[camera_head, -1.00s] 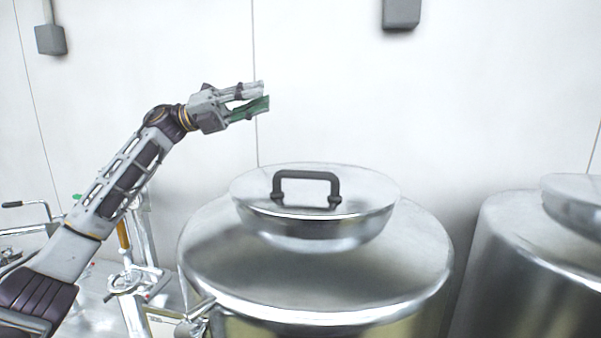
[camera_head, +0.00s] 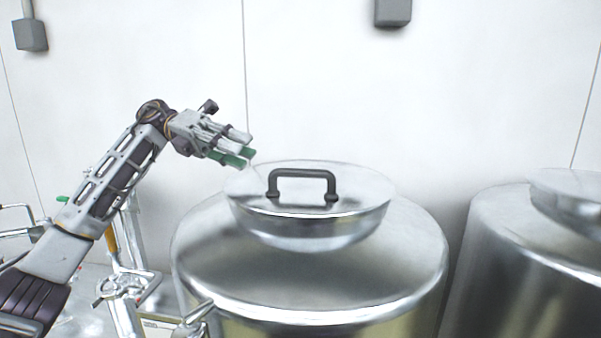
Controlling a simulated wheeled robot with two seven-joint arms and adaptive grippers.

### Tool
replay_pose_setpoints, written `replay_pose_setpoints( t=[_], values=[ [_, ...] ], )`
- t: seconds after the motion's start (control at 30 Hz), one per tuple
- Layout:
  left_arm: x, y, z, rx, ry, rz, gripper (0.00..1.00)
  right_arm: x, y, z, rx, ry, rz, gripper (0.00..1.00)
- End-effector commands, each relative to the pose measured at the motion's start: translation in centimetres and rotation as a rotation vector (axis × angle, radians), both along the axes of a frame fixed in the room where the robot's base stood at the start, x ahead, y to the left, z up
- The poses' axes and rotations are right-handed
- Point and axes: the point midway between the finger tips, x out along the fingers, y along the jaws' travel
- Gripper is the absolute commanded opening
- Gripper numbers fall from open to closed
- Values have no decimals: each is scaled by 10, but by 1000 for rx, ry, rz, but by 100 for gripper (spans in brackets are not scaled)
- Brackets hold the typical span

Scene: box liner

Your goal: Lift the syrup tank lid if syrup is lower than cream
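A large steel tank (camera_head: 310,275) stands in the middle. A domed steel lid (camera_head: 305,225) with a black bar handle (camera_head: 302,174) sits on top of it. My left gripper (camera_head: 244,148) is up and to the left of the handle, close to the lid's back left rim, and nothing shows in it. Its fingers point right and down, with a gap between the pale fingers and the green-tipped one. No label or level reading shows, so I cannot tell which tank holds syrup or cream. My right gripper is not in view.
A second steel tank (camera_head: 525,265) with its own lid (camera_head: 572,190) stands at the right, cut off by the picture edge. Pipes and valves (camera_head: 125,285) stand at the lower left. A white wall (camera_head: 430,90) is behind, with grey boxes (camera_head: 30,35) high up.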

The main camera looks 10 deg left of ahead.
Motion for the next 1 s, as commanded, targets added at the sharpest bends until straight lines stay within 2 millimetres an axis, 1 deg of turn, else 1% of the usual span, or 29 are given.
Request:
replay_pose_setpoints(
  t=[0.27,0.47,0.67,1.0],
  values=[
    [-1,-3,0,0,-1,0,23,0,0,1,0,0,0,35],
    [-4,-14,-3,-1,0,-1,23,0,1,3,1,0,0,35],
    [-11,-33,-7,-1,-1,-2,23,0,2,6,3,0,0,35],
    [-25,-74,-16,0,0,-2,23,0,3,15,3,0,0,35]
  ],
)
